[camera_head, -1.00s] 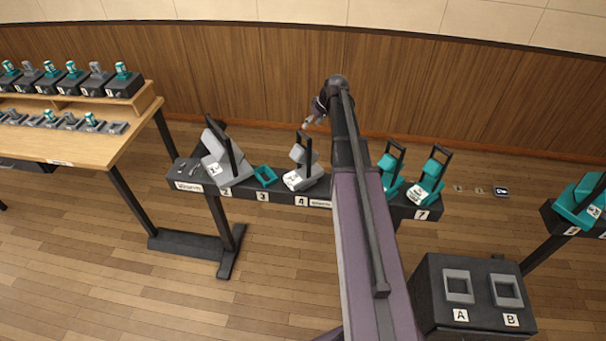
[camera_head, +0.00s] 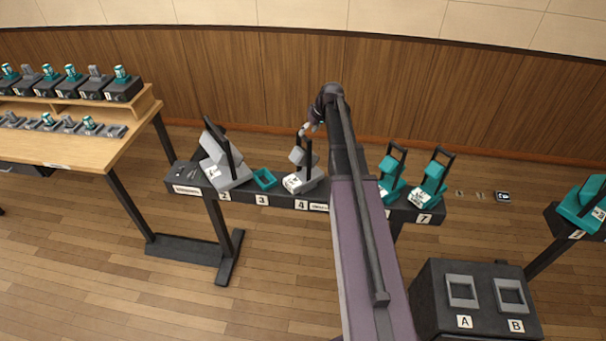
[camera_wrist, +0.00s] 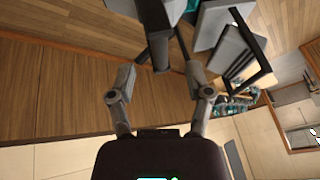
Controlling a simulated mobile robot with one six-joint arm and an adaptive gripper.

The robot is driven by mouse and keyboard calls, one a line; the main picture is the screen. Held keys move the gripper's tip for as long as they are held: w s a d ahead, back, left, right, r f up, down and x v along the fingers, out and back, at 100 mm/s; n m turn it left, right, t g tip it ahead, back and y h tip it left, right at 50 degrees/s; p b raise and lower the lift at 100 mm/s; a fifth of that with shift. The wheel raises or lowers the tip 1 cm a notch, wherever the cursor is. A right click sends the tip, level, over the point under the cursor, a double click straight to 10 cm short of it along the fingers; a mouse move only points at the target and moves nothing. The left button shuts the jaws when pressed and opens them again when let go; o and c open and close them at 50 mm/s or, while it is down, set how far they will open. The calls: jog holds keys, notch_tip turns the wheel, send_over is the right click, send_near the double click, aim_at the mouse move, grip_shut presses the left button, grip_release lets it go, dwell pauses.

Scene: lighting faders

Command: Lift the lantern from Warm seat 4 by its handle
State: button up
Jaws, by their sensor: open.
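The grey lantern (camera_head: 302,178) on the seat labelled 4 stands on the dark bench, its black handle upright. My gripper (camera_head: 304,131) is at the top of that handle, at the end of my arm reaching from the front. In the wrist view my gripper (camera_wrist: 160,68) is open, a finger on each side of a dark bar (camera_wrist: 156,35) that looks like the handle. I cannot tell whether either finger touches it. The lantern body is mostly beyond the top edge of the wrist view.
A larger grey lantern (camera_head: 226,165) stands at seat 2, left of an empty teal seat (camera_head: 264,179) at 3. Teal lanterns (camera_head: 391,180) stand to the right. A dark box (camera_head: 432,305) marked A and B is at front right.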

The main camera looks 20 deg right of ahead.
aim_at(304, 136)
jog(key=shift+b+x, duration=2.05)
jog(key=shift+x, duration=0.4)
grip_shut()
